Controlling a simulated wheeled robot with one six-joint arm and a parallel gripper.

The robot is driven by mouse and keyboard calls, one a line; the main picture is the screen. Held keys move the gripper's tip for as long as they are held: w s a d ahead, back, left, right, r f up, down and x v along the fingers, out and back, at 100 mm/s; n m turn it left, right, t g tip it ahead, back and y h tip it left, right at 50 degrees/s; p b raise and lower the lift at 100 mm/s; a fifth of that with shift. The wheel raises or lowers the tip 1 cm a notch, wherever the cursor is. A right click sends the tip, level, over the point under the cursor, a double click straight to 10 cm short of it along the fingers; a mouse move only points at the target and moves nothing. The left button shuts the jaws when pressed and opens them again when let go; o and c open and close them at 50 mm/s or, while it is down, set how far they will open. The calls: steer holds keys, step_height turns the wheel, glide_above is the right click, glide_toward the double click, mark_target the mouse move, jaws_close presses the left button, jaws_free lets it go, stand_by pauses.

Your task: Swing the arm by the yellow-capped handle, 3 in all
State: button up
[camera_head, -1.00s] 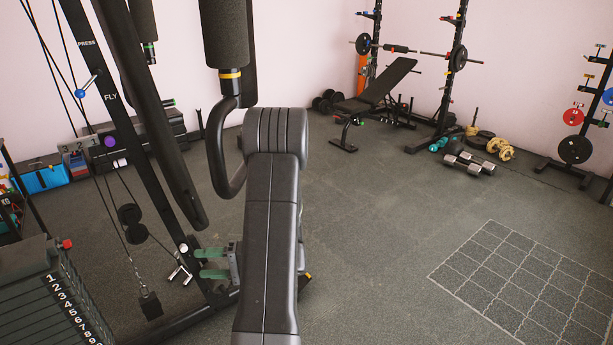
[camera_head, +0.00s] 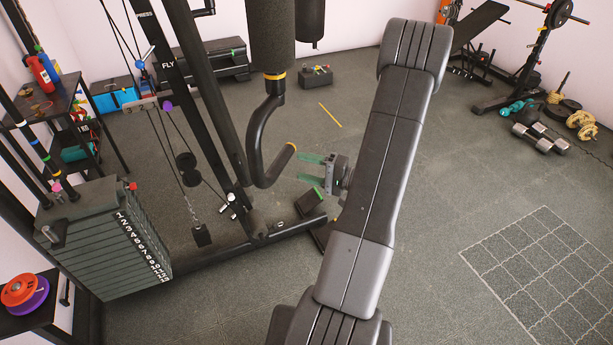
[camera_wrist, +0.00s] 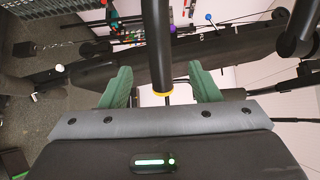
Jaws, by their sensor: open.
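The black curved handle (camera_head: 262,150) hangs from the foam-padded arm (camera_head: 285,35) of the cable machine. Its free end bears a yellowish cap (camera_head: 292,147). My gripper (camera_head: 299,168) has green fingers and is open, pointing left close to that end. In the wrist view my gripper (camera_wrist: 165,72) spreads its fingers either side of a dark bar, with a yellow cap (camera_wrist: 162,94) at its near end. The fingers do not touch the bar there. How deep the bar reaches between them, I cannot tell.
A numbered weight stack (camera_head: 115,235) stands at lower left, beside a shelf rack (camera_head: 60,100). The machine's base beam (camera_head: 245,248) runs along the floor below my gripper. Dumbbells (camera_head: 540,137) and a bench (camera_head: 480,22) are at upper right. Open floor lies right, around a marked grid (camera_head: 545,260).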

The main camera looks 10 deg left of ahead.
mark_target(281, 161)
steer(key=shift+w+a+b, duration=0.25)
steer(key=shift+a+b, duration=0.05)
steer(key=shift+a, duration=1)
steer(key=shift+w+a+b, duration=0.2)
steer(key=shift+a+b, duration=0.05)
steer(key=shift+a, duration=1)
steer(key=shift+w+a+b, duration=0.25)
steer(key=shift+a+b, duration=0.05)
steer(key=shift+a, duration=1)
steer(key=shift+f+b, duration=0.15)
steer(key=shift+b, duration=0.4)
jaws_close()
